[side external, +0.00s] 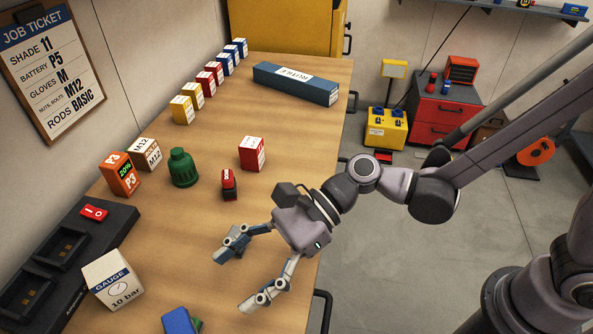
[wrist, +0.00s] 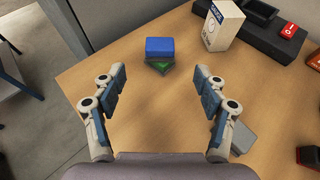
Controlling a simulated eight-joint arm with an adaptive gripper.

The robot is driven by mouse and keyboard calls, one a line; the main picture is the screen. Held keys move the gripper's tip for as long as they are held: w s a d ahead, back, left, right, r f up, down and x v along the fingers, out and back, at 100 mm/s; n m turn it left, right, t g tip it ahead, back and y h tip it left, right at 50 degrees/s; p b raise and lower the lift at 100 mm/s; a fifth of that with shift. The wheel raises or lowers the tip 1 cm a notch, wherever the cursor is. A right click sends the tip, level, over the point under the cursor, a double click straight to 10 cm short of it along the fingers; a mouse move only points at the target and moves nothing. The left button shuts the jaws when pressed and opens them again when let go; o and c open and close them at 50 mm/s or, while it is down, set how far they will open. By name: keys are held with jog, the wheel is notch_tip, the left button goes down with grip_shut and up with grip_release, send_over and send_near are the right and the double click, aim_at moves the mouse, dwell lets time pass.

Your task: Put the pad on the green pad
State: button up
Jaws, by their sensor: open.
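A blue pad (wrist: 160,47) lies near the table's front edge, ahead of my fingers in the wrist view. A green pad (wrist: 159,67) shows partly under its near side, so the blue pad appears to lie over it, a little offset. In the side view the blue pad (side external: 179,321) is cut by the bottom edge, with a sliver of the green pad (side external: 198,323) beside it. My gripper (side external: 237,280) is open and empty above the table, short of the pads. It also shows in the wrist view (wrist: 159,76), fingers wide apart.
A white gauge box (side external: 112,280) and a black charger (side external: 70,262) stand near the pads. A grey item (wrist: 241,138) lies beside my right finger in the wrist view. A green bottle (side external: 182,168) and several boxes stand farther back. The wood between gripper and pads is clear.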

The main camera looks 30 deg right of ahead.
jog(key=w+d+n+t+h, duration=0.2)
jog(key=w+d+n+h, duration=0.15)
jog(key=d, duration=0.55)
jog(key=w+d+n+t+h, duration=0.25)
jog(key=d+n, duration=0.25)
jog(key=d, duration=0.4)
jog(key=s+d+n+t+h, duration=0.1)
jog(key=s+d+n+h, duration=0.1)
jog(key=d, duration=0.8)
jog(key=s+d+r+n+t+h, duration=0.1)
jog(key=d+n+h, duration=0.4)
jog(key=d, duration=0.6)
jog(key=shift+s+r+n+t+h, duration=0.15)
jog(key=shift+s+n+t+h, duration=0.35)
jog(key=shift+n, duration=0.75)
